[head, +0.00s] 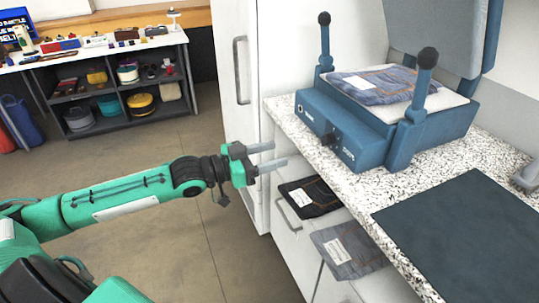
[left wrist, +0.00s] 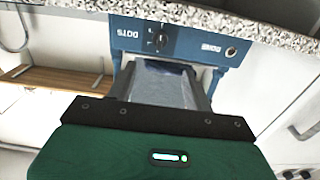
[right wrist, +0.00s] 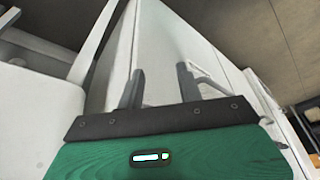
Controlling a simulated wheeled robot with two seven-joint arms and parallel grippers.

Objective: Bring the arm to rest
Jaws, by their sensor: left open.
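My left arm reaches in from the left in the head view. Its green left gripper (head: 281,155) is open and empty, in the air left of the counter and short of the blue press (head: 340,132). The left wrist view also shows the left gripper (left wrist: 162,75) with the press front (left wrist: 180,40) upside down beyond it. A dark bluish surface shows between the fingers; I cannot tell what it is. My right gripper (right wrist: 160,85) shows only in the right wrist view, its fingers apart with a white panel (right wrist: 155,50) behind them.
The press stands open on the speckled counter (head: 465,152), with folded denim (head: 395,82) on its bed. A dark mat (head: 470,235) lies nearer. Below are dark denim (head: 315,195) and grey denim (head: 355,245). A white cabinet (head: 238,70) stands behind. Floor (head: 150,230) is clear at left.

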